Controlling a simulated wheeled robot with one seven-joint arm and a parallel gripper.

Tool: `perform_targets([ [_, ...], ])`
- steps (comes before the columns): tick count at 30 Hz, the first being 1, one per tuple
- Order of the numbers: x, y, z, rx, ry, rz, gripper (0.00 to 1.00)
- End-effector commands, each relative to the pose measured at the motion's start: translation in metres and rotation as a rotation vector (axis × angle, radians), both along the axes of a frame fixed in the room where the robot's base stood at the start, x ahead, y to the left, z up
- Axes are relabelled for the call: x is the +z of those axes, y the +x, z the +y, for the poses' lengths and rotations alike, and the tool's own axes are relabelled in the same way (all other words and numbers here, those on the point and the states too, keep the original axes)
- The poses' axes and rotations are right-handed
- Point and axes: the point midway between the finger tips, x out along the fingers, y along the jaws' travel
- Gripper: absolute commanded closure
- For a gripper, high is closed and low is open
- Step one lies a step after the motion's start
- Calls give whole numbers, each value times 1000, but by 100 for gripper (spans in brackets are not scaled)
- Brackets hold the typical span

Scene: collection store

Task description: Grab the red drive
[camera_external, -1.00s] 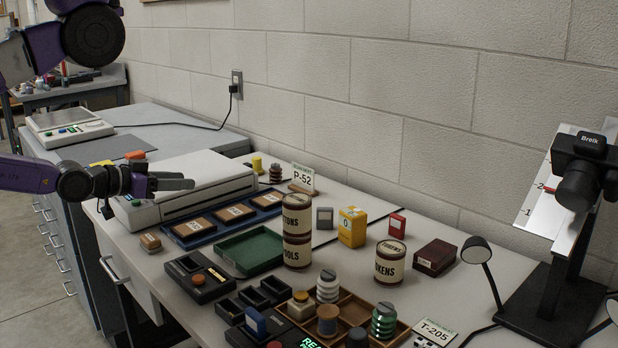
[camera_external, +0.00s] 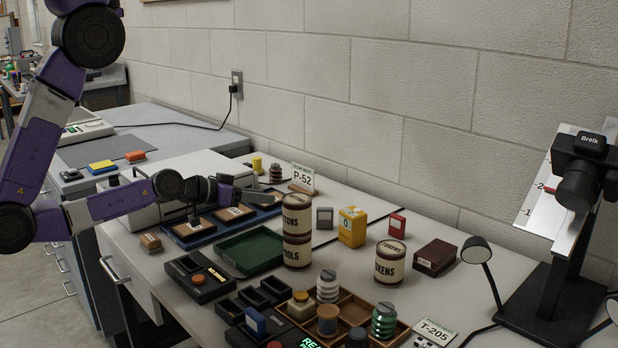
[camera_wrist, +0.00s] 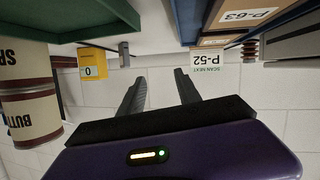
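A small red block with a pale label, which looks like the red drive (camera_external: 397,225), stands on the bench right of a yellow counter box (camera_external: 352,227). I do not make it out in the wrist view. A similar grey block (camera_external: 324,218) stands left of the yellow box; a small grey block (camera_wrist: 124,53) also shows in the wrist view. My gripper (camera_external: 256,195) is above the blue tray, left of the cans and well apart from the red drive. In the wrist view its fingers (camera_wrist: 162,82) are spread with nothing between them.
Stacked tins (camera_external: 297,230) stand between my gripper and the red drive. Another tin (camera_external: 389,263) and a dark red box (camera_external: 435,257) are near the drive. A green tray (camera_external: 225,262) and a P-52 sign (camera_external: 303,178) lie near my gripper. The wall runs behind.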

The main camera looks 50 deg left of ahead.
Motion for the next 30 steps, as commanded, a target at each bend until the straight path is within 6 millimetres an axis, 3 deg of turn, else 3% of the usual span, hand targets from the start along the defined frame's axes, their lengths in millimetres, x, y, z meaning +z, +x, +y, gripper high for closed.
perform_targets([
  [1, 5, 22, -8, -30, -12, -10, 60],
  [6, 22, 80, -41, -156, -42, -25, 60],
  [12, 56, 140, -83, -341, -51, -59, 60],
  [16, 65, 173, -112, -488, -26, -69, 60],
  [20, 49, 199, -142, -663, 21, -54, 60],
  [24, 15, 218, -174, -885, 84, -32, 60],
  [30, -17, 228, -209, -1207, 145, -40, 60],
])
